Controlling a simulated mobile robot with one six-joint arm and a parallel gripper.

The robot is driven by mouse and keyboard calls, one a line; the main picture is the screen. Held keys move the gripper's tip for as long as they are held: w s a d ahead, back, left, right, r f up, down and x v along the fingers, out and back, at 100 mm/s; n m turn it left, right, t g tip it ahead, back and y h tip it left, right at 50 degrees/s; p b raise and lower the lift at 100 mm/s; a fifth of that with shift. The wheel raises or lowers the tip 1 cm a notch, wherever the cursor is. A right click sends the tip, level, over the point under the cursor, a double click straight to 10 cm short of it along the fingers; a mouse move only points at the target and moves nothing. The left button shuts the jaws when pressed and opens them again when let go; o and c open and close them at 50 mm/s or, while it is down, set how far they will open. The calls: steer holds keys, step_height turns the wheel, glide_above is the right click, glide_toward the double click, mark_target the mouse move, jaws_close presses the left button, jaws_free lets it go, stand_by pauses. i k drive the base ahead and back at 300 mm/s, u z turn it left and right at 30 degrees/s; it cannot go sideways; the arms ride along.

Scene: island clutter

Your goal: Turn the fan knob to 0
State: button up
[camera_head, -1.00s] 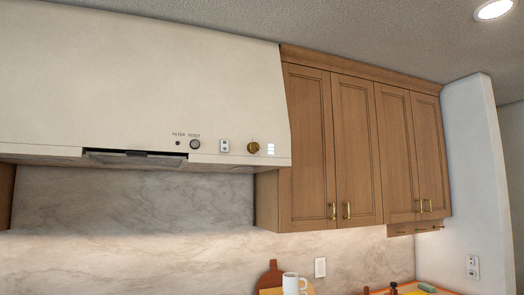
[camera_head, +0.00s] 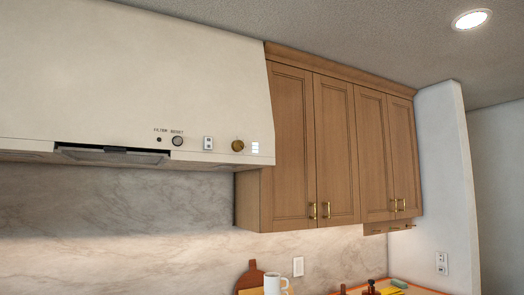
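The range hood (camera_head: 120,85) is a large pale hood at the upper left. Its front lower edge carries a round brass fan knob (camera_head: 238,146) near the right end. The knob's pointer and setting are too small to read. Left of the knob are a small switch plate (camera_head: 208,143), a dark round button (camera_head: 177,141) and a small dark dot under the words "FILTER RESET". A small white label (camera_head: 256,147) sits right of the knob. My gripper is not in view.
Wooden wall cabinets (camera_head: 340,150) with brass handles adjoin the hood's right side. Below, a white mug (camera_head: 276,284), a brown board (camera_head: 250,277) and several small items sit along the bottom edge. A white wall (camera_head: 446,190) stands at the right.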

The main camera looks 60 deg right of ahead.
mark_target(238, 145)
steer(key=z, duration=0.75)
steer(key=i, duration=0.45)
steer(key=u, duration=0.05)
steer(key=k, duration=0.55)
steer(key=u, duration=0.15)
steer(key=i, duration=0.55)
steer(key=z, duration=0.05)
